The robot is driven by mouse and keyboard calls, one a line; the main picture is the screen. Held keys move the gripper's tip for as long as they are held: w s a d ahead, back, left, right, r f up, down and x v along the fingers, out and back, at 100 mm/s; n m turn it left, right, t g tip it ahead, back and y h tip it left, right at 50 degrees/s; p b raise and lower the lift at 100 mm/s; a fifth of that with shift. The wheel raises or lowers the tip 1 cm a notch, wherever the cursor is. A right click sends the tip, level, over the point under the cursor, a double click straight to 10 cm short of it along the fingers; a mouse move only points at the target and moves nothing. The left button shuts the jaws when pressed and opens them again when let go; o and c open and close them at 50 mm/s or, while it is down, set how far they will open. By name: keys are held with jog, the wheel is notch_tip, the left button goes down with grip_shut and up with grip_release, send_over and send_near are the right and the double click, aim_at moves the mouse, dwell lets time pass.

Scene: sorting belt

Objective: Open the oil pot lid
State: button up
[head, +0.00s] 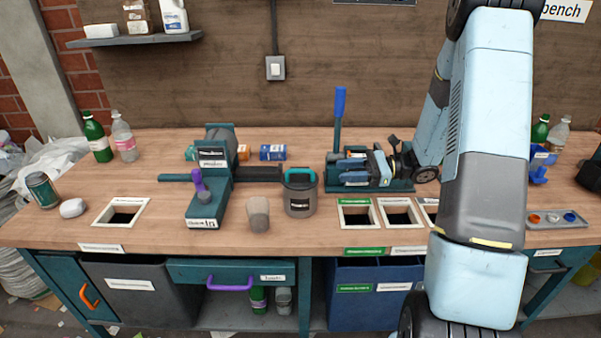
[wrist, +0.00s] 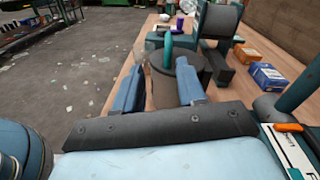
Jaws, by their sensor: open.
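The oil pot (head: 300,198) is a grey cylinder with a label, standing on the wooden bench left of my gripper. Its lid (head: 300,178) is on, with a teal arched handle on top. In the wrist view the pot (wrist: 185,75) stands ahead of the blue fingers, its teal handle (wrist: 168,48) upright. My gripper (head: 352,164) reaches in from the right, in front of the teal lever press. In the wrist view my gripper (wrist: 161,75) is open, the fingers apart with nothing held between them. Whether a fingertip touches the pot cannot be told.
A teal press with a tall blue lever (head: 339,105) stands right of the pot, close to my arm. A teal machine (head: 212,185) and a beige cup-like object (head: 258,214) are to its left. Framed bench openings (head: 357,213) lie to the right. Small boxes (head: 273,152) stand behind.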

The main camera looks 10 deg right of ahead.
aim_at(310, 171)
jog(key=shift+m+t+y, duration=0.3)
jog(key=shift+m, duration=0.1)
jog(key=a, duration=0.4)
jog(key=w+a, duration=0.1)
jog(key=a, duration=0.3)
jog(key=w+a+f, duration=0.1)
jog(key=a, duration=0.4)
jog(key=shift+w, duration=0.25)
grip_shut()
